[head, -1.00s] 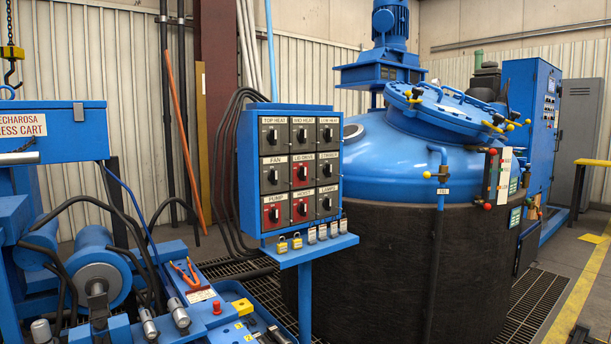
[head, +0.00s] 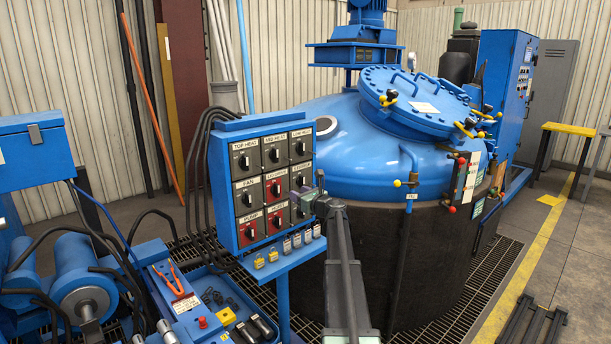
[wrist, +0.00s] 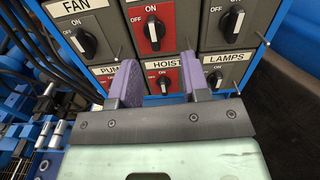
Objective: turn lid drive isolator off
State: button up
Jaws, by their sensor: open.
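The isolator panel (head: 221,190) is a blue board with rows of labelled rotary switches. The lid drive isolator (head: 278,188) is the red-plated switch in the middle of the panel. In the wrist view its black knob (wrist: 153,31) stands upright, its white mark towards ON. My gripper (wrist: 160,68) is open and empty, with purple finger pads apart in front of the panel. In the wrist view the pads lie below the lid drive knob, to either side of the HOIST switch (wrist: 165,82). In the head view my gripper (head: 303,196) covers part of the right column. I cannot tell whether it touches the panel.
The FAN switch (wrist: 86,42) and LAMPS switch (wrist: 214,80) are close by. Thin pegs stick out beside the switches. Padlocks (head: 272,254) hang under the panel. The blue-lidded furnace (head: 340,165) stands right behind it. A tool cart (head: 190,300) is at lower left.

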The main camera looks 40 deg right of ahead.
aim_at(278, 185)
jog(key=shift+m, duration=0.3)
jog(key=w, duration=0.7)
jog(key=w+a, duration=0.1)
jog(key=w, duration=0.3)
jog(key=shift+a, duration=0.1)
grip_shut()
